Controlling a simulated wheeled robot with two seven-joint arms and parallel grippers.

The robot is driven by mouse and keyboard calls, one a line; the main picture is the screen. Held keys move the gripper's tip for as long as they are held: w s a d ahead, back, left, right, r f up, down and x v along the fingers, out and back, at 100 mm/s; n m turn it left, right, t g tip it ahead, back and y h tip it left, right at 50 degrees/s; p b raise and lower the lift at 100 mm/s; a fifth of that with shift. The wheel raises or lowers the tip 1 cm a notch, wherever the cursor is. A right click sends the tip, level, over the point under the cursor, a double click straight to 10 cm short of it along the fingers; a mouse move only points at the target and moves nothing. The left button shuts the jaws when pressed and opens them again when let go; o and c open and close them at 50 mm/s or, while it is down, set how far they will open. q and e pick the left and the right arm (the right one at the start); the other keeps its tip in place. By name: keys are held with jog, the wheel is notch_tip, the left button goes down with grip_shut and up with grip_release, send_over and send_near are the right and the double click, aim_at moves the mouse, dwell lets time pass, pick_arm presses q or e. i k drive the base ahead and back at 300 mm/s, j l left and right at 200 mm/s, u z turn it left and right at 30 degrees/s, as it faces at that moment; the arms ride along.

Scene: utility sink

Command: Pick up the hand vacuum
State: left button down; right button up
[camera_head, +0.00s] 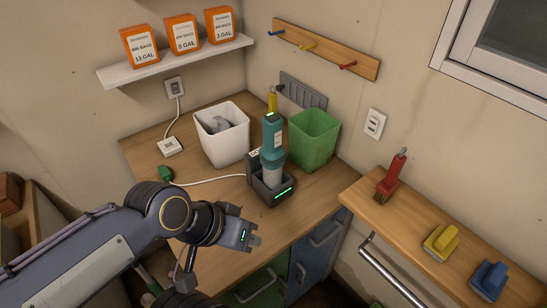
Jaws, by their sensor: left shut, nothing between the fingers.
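The hand vacuum (272,137) is teal with a pale lower part. It stands upright in a dark charging dock (268,189) with a green light strip, on the wooden counter. My left gripper (256,241) is shut and empty. In the picture it shows in front of and below the dock, near the counter's front edge, apart from the vacuum. My right gripper is not in view.
A white bin (222,141) stands left of the vacuum and a green bin (314,137) right of it. A white cord (212,182) runs from the dock to a green plug (166,174). A side shelf (420,220) holds brushes.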

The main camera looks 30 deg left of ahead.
aim_at(272, 153)
jog(key=u, duration=1.05)
jog(key=i+l+u, duration=0.1)
jog(key=u, duration=0.35)
jog(key=l+u, duration=0.4)
jog(key=i+l+u, duration=0.1)
jog(key=l+u, duration=0.15)
jog(key=u, duration=0.2)
